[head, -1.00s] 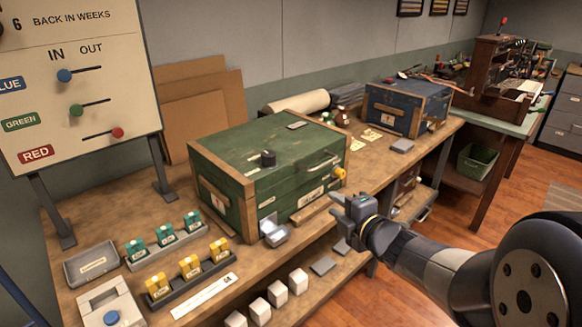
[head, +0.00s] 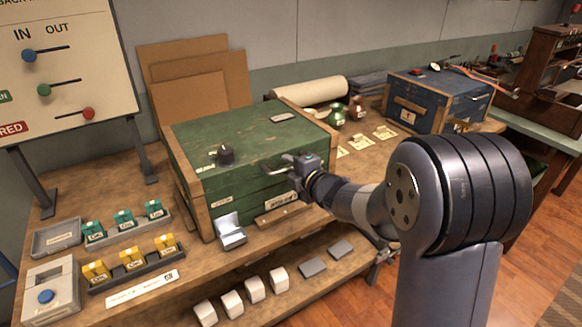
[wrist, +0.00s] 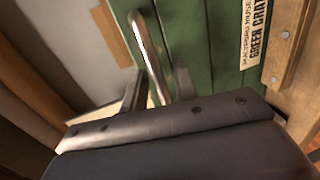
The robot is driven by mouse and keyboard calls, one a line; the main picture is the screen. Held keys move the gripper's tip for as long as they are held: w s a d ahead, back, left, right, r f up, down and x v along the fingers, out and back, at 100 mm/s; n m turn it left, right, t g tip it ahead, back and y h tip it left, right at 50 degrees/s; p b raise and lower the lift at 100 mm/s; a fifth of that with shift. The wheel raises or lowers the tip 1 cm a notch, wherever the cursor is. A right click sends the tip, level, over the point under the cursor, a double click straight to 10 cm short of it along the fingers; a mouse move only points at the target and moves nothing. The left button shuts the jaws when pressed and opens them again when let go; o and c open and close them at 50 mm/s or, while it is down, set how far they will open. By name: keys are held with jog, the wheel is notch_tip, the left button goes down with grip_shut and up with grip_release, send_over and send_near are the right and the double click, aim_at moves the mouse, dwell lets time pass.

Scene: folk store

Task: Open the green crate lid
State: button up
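The green crate (head: 222,142) stands on the wooden bench, its lid down. My gripper (head: 284,163) is at the crate's upper front, right of centre. In the wrist view, the crate's metal handle (wrist: 146,45) runs down between my two fingers (wrist: 160,88), with small gaps seeming to show beside it. The fingers look open around the handle; contact is not clear. The crate's label (wrist: 253,35) is right of the handle. My wrist hides part of the crate's right front.
A small grey open box (head: 231,235) stands before the crate. A blue crate (head: 445,98) stands at the bench's far end. Teal and yellow blocks (head: 131,257) sit in trays at left. A sign board (head: 65,80) with sliders stands behind them.

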jog(key=shift+c, duration=0.2)
jog(key=shift+d, duration=0.1)
grip_shut()
jog(key=shift+r, duration=0.1)
